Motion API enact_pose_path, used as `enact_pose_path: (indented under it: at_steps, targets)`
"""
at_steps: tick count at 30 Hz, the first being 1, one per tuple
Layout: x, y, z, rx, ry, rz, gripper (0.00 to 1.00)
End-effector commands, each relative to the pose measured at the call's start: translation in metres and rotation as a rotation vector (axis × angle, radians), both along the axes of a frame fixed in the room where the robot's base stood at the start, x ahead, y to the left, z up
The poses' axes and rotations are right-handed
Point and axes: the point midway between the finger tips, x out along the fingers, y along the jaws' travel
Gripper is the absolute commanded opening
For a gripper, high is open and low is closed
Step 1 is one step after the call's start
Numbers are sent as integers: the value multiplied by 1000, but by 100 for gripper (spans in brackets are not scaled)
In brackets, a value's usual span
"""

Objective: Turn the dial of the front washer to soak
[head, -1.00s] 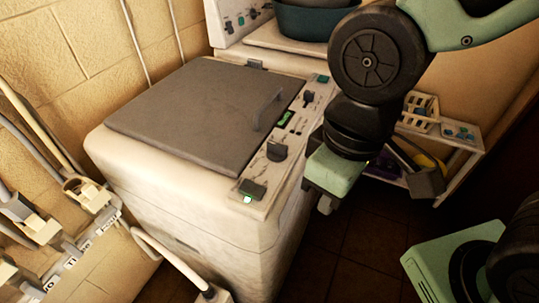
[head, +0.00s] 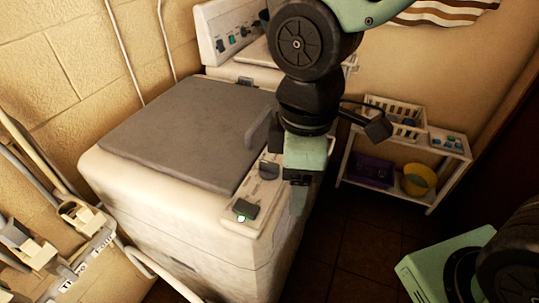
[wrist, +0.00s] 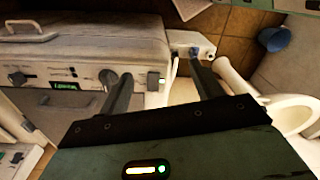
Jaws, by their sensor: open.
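The front washer (head: 140,215) is a worn white machine with a dark grey lid (head: 190,125) and a control panel along its right edge. A large dark dial (head: 269,169) sits on the panel; it also shows in the wrist view (wrist: 108,78), partly behind my left finger. Its label and pointer are too small to read. My gripper (head: 302,182) is beside and over the panel's right edge. In the wrist view my gripper (wrist: 160,72) is open, with nothing between its fingers. Contact with the dial cannot be told. A smaller knob (wrist: 20,77) is farther along the panel.
A dark switch (head: 246,211) with a green light is at the panel's near end. A second washer (head: 225,45) stands behind. A white shelf (head: 440,147) with a basket is at the right. Pipes run along the left wall. Dark floor (head: 350,250) right of the washer is clear.

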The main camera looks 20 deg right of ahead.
Motion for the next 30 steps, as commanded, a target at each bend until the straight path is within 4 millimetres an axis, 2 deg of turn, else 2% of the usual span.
enact_pose_path:
  at_steps: [1,9,15,19,23,30]
  targets:
    - [17,3,13,-3,3,120,65]
    - [103,9,47,-9,-3,831,65]
    - [146,4,60,-8,-15,1168,65]
    - [157,2,62,-9,-19,1259,65]
    - [158,2,54,-8,-18,1276,65]
    - [156,2,11,-8,-12,1274,65]
